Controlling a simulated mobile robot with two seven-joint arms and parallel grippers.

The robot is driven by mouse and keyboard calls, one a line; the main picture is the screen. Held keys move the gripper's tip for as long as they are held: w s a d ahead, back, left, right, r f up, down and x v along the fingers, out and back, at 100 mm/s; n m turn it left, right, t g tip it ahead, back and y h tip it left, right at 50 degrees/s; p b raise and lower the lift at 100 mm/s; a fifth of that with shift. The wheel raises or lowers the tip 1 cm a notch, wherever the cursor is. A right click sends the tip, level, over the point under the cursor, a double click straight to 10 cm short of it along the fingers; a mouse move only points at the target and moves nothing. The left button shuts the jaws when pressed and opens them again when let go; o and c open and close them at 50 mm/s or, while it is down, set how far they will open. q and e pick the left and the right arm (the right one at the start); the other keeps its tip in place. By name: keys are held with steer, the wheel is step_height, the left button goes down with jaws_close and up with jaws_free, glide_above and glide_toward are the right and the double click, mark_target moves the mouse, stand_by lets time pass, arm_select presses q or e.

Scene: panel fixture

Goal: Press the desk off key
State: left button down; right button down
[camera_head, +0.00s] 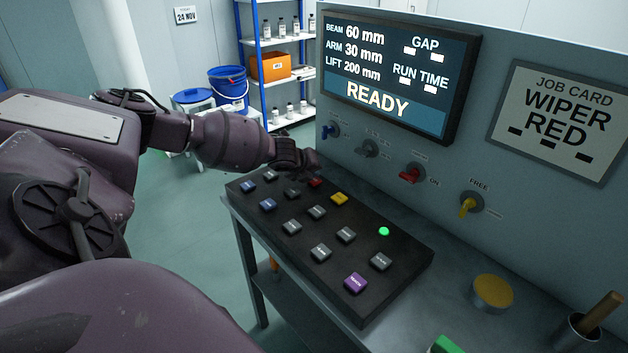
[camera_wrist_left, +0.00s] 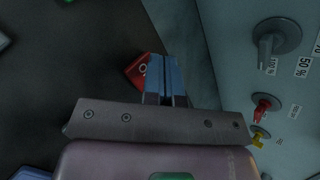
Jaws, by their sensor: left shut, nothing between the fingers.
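The black key desk (camera_head: 300,225) carries several coloured keys. Its red key (camera_head: 315,182) is at the far edge, just below my left gripper (camera_head: 312,163). In the left wrist view the red key (camera_wrist_left: 137,72) shows beside the fingers, partly covered by them, with a white letter like an O visible. I take it for the off key, but its full label cannot be read. My left gripper (camera_wrist_left: 166,62) is shut and empty, its fingers together over the red key's side. Whether the tips touch the key cannot be told. My right gripper is out of view.
A yellow key (camera_head: 339,198) and grey keys (camera_head: 317,212) are close to the red one. The upright panel with knobs, such as the red one (camera_head: 412,173), rises behind the desk. A screen (camera_head: 395,75) reads READY. A yellow round button (camera_head: 492,292) is at right.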

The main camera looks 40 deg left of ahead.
arm_select(q)
steer(key=shift+f, duration=0.4)
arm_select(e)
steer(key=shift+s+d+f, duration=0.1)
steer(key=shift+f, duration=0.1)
arm_select(q)
steer(key=shift+r, duration=0.1)
stand_by(0.4)
steer(key=shift+r+p, duration=0.3)
steer(key=shift+r, duration=0.55)
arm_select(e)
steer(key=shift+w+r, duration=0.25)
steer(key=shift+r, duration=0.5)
